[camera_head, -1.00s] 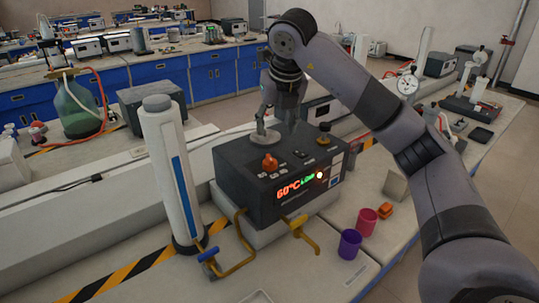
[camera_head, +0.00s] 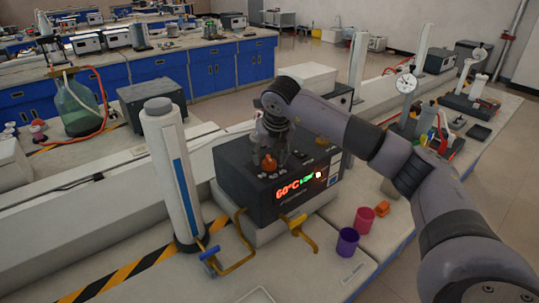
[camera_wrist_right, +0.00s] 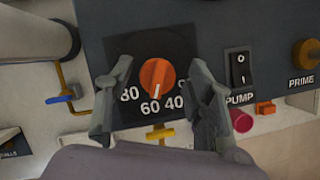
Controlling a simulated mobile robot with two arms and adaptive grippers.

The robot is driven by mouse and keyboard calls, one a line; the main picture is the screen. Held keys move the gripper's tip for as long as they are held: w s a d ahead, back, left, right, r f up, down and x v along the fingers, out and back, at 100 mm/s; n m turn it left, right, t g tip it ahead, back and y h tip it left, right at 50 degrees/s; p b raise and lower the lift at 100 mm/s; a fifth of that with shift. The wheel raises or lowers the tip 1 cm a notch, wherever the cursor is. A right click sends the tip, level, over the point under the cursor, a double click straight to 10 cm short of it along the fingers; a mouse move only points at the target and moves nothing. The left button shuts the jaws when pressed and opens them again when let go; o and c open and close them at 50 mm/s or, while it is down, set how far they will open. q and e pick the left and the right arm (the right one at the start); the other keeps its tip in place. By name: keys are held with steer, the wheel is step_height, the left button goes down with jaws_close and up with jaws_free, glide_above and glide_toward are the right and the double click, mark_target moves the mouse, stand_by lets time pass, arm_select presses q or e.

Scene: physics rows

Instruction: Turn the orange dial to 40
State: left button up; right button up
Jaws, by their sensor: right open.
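The orange dial (camera_wrist_right: 156,74) is on the top of a dark box-shaped device (camera_head: 235,180). In the right wrist view its white pointer line points down, close to the printed 60, with 40 to the right and 80 to the left. In the head view the dial (camera_head: 268,163) is partly hidden by my gripper. The device's front display (camera_head: 294,187) reads 60°C. My right gripper (camera_wrist_right: 157,122) is open, with one finger on each side of the dial. Gaps show between the fingers and the dial. My left gripper is not in view.
A black PUMP switch (camera_wrist_right: 240,70) and a yellowish PRIME knob (camera_wrist_right: 306,54) are right of the dial. A white cylinder (camera_head: 172,170) stands left of the device. Yellow taps (camera_head: 297,226), a purple cup (camera_head: 347,243) and a pink cup (camera_head: 364,220) are in front.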

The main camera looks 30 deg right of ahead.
steer(key=shift+c, duration=0.5)
steer(key=c, duration=1)
steer(key=shift+n, duration=0.3)
steer(key=shift+n+y+b, duration=0.5)
steer(key=shift+n+b, duration=0.1)
steer(key=shift+n, duration=1)
steer(key=shift+d+r+n+y, duration=0.1)
steer(key=shift+n+y, duration=0.6)
steer(key=shift+n, duration=0.5)
steer(key=shift+n+y, duration=0.5)
steer(key=shift+n, duration=0.8)
